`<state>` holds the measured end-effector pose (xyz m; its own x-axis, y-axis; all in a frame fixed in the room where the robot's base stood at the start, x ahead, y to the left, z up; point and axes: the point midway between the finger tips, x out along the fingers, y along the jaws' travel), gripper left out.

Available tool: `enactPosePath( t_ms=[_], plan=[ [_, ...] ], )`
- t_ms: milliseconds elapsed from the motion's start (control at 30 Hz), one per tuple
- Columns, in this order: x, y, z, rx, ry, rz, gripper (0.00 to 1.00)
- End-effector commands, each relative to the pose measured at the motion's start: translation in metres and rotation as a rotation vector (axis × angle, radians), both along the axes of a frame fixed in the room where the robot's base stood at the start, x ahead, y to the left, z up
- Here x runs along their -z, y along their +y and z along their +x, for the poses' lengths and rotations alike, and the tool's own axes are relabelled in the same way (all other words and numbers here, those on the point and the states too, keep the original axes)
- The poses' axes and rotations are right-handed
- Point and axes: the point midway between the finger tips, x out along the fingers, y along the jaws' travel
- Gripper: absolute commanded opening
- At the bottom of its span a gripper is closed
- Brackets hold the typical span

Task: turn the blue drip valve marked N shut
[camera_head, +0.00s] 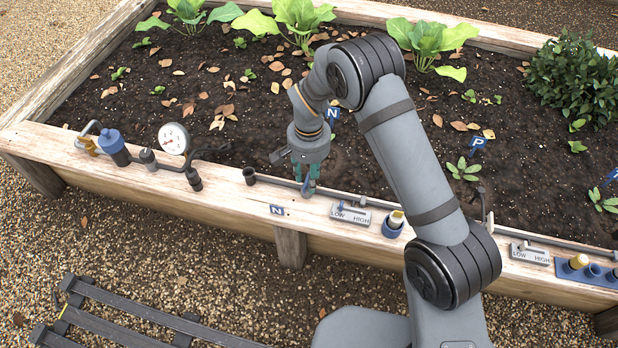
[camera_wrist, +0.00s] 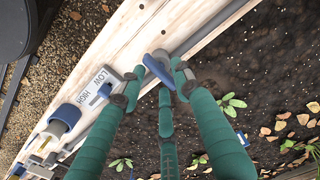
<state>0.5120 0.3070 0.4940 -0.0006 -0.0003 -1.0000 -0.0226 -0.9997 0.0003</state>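The blue drip valve (camera_head: 306,188) sits on the grey pipe along the bed's front plank, beside a blue plate marked N (camera_head: 277,210). In the wrist view its blue lever (camera_wrist: 157,69) appears to lie across the pipe (camera_wrist: 205,38). My gripper (camera_head: 308,178) points down over the valve. Its green fingers stand around the lever, in the wrist view (camera_wrist: 160,80), with a gap on the left side. The right fingertip is close to the lever; I cannot tell whether it touches. In the head view the fingers partly hide the valve.
A LOW/HIGH slider plate (camera_head: 350,215) and a blue-collared fitting (camera_head: 393,224) are just right of the valve. A pressure gauge (camera_head: 173,138) and blue filter (camera_head: 115,147) stand left. Plants and a blue N stake (camera_head: 333,114) are in the soil behind.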

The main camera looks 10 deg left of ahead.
Motion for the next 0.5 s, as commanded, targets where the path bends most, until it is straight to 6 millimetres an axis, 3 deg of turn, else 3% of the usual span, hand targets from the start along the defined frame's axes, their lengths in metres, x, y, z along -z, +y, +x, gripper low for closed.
enactPosePath(
  t_ms=[267,500],
  plan=[
    [0.0018,0.0001,0.0003,0.0,-0.001,0.001,0.32],
    [0.0017,-0.0001,0.0002,0.0,-0.001,0.0,0.19]
  ],
)
